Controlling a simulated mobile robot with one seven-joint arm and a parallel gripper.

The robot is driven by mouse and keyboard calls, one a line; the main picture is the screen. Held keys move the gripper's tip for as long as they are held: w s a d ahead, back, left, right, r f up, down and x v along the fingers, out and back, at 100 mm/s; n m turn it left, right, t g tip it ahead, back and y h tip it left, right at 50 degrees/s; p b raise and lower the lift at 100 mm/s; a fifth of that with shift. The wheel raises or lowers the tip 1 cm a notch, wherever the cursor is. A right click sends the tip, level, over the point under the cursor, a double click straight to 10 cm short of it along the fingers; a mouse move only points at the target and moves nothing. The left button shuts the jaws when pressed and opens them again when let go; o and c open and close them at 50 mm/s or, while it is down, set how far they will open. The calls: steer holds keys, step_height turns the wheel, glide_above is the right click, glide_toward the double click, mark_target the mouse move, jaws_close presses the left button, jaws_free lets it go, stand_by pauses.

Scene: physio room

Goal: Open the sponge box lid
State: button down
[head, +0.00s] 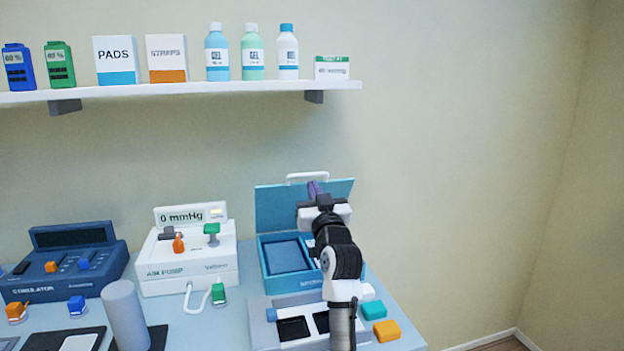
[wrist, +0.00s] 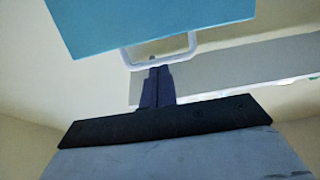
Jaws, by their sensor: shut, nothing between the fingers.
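The sponge box (head: 266,281) is a blue box at the back right of the table. Its teal lid (head: 275,208) stands raised at the back, open, with a white handle (head: 307,177) along its top edge. A dark blue inside (head: 288,256) shows below it. My gripper (head: 313,188) is in front of the lid, close to its upper edge, with my arm hiding the box's right part. In the wrist view the shut, empty fingers (wrist: 153,68) overlap the handle (wrist: 180,50) below the lid (wrist: 150,22). I cannot tell whether they touch it.
A white pump unit (head: 190,265) stands left of the box, and a blue stimulator (head: 65,270) further left. A grey tray (head: 262,335) and teal and orange blocks (head: 387,330) lie in front. A shelf (head: 190,90) with bottles and boxes hangs above. The right side is free.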

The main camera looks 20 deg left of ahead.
steer(key=shift+x, duration=1.15)
steer(key=shift+r+p, duration=0.1)
steer(key=shift+p, duration=0.2)
